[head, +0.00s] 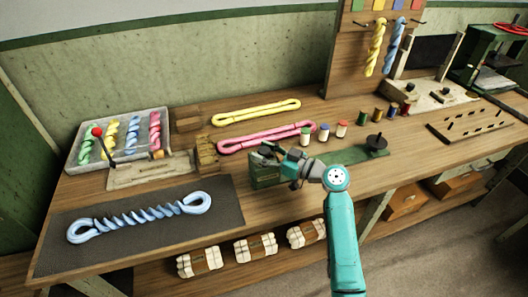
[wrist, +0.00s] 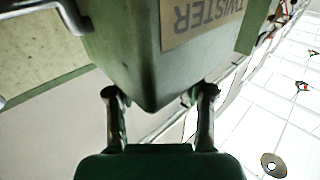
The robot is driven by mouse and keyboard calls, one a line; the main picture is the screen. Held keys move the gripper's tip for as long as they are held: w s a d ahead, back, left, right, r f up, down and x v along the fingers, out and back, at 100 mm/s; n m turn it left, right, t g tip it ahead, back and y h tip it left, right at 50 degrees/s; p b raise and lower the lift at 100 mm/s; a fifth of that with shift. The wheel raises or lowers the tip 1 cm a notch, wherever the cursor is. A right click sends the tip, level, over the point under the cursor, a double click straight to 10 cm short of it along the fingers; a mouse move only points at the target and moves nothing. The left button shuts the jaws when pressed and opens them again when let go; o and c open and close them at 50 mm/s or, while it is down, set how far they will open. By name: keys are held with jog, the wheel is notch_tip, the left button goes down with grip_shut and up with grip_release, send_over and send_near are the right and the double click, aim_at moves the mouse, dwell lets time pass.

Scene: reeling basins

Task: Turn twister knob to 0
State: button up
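The twister is a green box (head: 264,176) on the front part of the bench, at the left end of a green base strip. A dark part shows on its top, but I cannot make out a knob or any number marks. In the wrist view the green box (wrist: 140,50) fills the upper middle, with an upside-down TWISTER label (wrist: 203,18). My gripper (head: 287,172) is close to the box's right side in the head view. In the wrist view its two fingers (wrist: 160,95) stand apart with nothing visibly clamped, and the box corner shows between and beyond them.
A black disc on a post (head: 377,143) stands at the strip's right end. Small spools (head: 324,132) and pink (head: 262,137) and yellow skeins (head: 256,111) lie behind. A grey metal rod (wrist: 45,8) shows beside the box. A dark mat (head: 215,228) holds a blue twisted skein.

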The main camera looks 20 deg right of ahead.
jog(key=c, duration=0.7)
jog(key=shift+n+g+y, duration=0.3)
jog(key=shift+y, duration=0.1)
jog(key=n+g+y, duration=0.3)
jog(key=g, duration=0.1)
jog(key=shift+w+d+r, duration=0.1)
jog(key=shift+n+g+y, duration=0.5)
jog(key=shift+n+g, duration=0.5)
jog(key=shift+g, duration=0.4)
jog(key=shift+n+g+y, duration=0.5)
jog(key=shift+n+g, duration=0.5)
jog(key=shift+g, duration=0.4)
jog(key=o, duration=1.2)
